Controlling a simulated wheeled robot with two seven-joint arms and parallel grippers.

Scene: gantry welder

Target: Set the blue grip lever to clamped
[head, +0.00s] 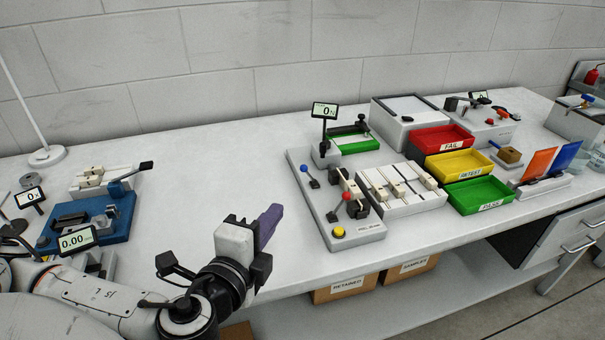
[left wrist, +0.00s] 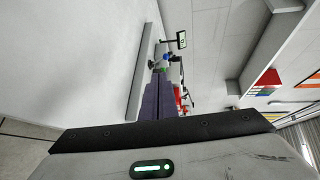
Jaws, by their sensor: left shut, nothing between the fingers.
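The blue grip lever (head: 314,183) has a blue ball knob and stands at the left of the grey welder base (head: 358,238). My left gripper (head: 278,211) has purple fingers, which are shut and empty. It is over the table, left of and in front of the welder, apart from the lever. The fingers also show in the left wrist view (left wrist: 161,78). My right gripper is out of view.
A red-knobbed lever (head: 347,196) and a yellow button (head: 338,232) are close to the blue lever. A display (head: 324,110) stands behind. A white fixture (head: 400,188) and coloured trays (head: 478,192) are to the right.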

